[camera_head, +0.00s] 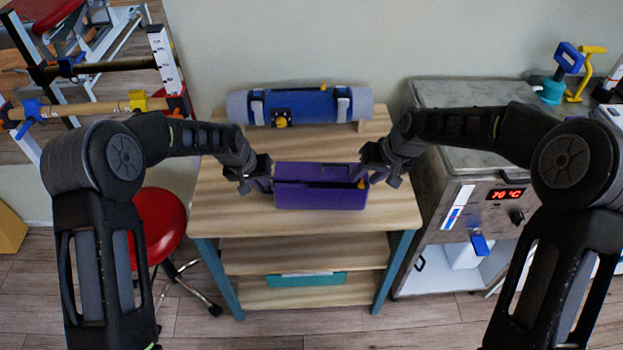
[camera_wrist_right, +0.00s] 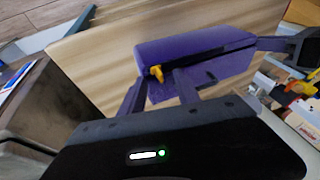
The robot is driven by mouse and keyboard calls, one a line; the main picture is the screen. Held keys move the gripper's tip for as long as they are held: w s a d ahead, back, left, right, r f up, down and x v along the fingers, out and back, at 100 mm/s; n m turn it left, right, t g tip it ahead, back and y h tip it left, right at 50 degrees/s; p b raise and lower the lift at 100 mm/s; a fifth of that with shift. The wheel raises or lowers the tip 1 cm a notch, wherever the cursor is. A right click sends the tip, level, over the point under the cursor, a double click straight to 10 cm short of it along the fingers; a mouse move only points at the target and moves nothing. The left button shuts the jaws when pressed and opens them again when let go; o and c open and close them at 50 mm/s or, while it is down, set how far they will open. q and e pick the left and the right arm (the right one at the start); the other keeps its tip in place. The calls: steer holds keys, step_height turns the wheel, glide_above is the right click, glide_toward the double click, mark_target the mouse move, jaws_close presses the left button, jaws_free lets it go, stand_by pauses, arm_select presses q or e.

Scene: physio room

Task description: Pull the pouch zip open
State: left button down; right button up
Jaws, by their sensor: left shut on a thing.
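The purple pouch (camera_head: 320,199) lies lengthwise on the wooden table, and it also shows in the right wrist view (camera_wrist_right: 195,48). A dark slot runs along its top in the head view. The yellow zip pull (camera_head: 361,183) is at the pouch's right end. My left gripper (camera_head: 268,180) is shut on the pouch's left end. My right gripper (camera_head: 367,175) is at the right end; its fingers are apart in the right wrist view (camera_wrist_right: 160,82), with the yellow zip pull (camera_wrist_right: 157,73) showing between the tips. I cannot tell whether they touch it.
A blue and grey roll (camera_head: 305,106) lies behind the pouch on the wooden table (camera_head: 300,222). A grey heater unit (camera_head: 450,105) with a red display stands close on the right. A red stool (camera_head: 157,222) is at the left. The tabletop in front of the pouch is clear.

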arm_select(q)
steer(key=shift+f, duration=0.1)
arm_select(e)
step_height(320, 180, up, 7)
steer(key=shift+a+r, duration=0.15)
steer(key=shift+r, duration=0.05)
stand_by(0.4)
arm_select(q)
steer(key=c, duration=1.5)
jaws_free()
